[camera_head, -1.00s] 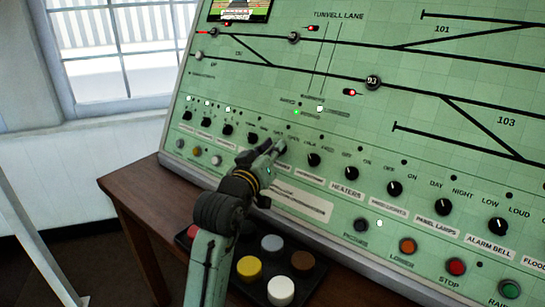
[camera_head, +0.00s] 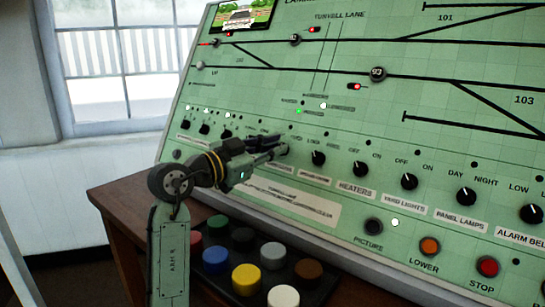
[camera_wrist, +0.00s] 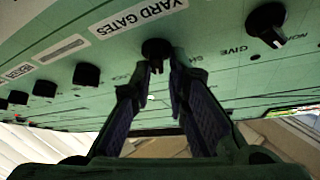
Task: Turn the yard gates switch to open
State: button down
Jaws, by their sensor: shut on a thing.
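The yard gates switch is a black rotary knob (camera_wrist: 156,48) on the sloping green panel, just by the white YARD GATES label (camera_wrist: 140,16) in the wrist view. My gripper (camera_wrist: 163,66) is shut on this knob, with one fingertip on each side of it. In the head view my gripper (camera_head: 280,149) reaches the panel's lower knob row from the left and covers the switch. The knob's pointer is hidden between the fingers, so I cannot tell which way it is turned. Some lettering beside it is partly covered.
Other black knobs stand close on the row, including one to the right (camera_head: 318,157) and the heaters knob (camera_head: 361,168). Push buttons (camera_head: 429,246) sit below. A dark tray of coloured round caps (camera_head: 246,279) lies on the brown desk (camera_head: 110,205) under my arm.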

jog(key=shift+s+d+f+m+g+h, duration=0.1)
jog(key=shift+d+m+g+h, duration=0.1)
jog(key=shift+m+g, duration=0.45)
jog(key=shift+d+m+g+h, duration=0.2)
jog(key=shift+m+g, duration=0.15)
jog(key=shift+m, duration=0.5)
jog(key=c, duration=1.7)
grip_release()
jog(key=shift+a, duration=0.25)
jog(key=shift+a, duration=0.2)
jog(key=v, duration=1.1)
jog(key=shift+s+a, duration=0.1)
jog(key=shift+s, duration=0.2)
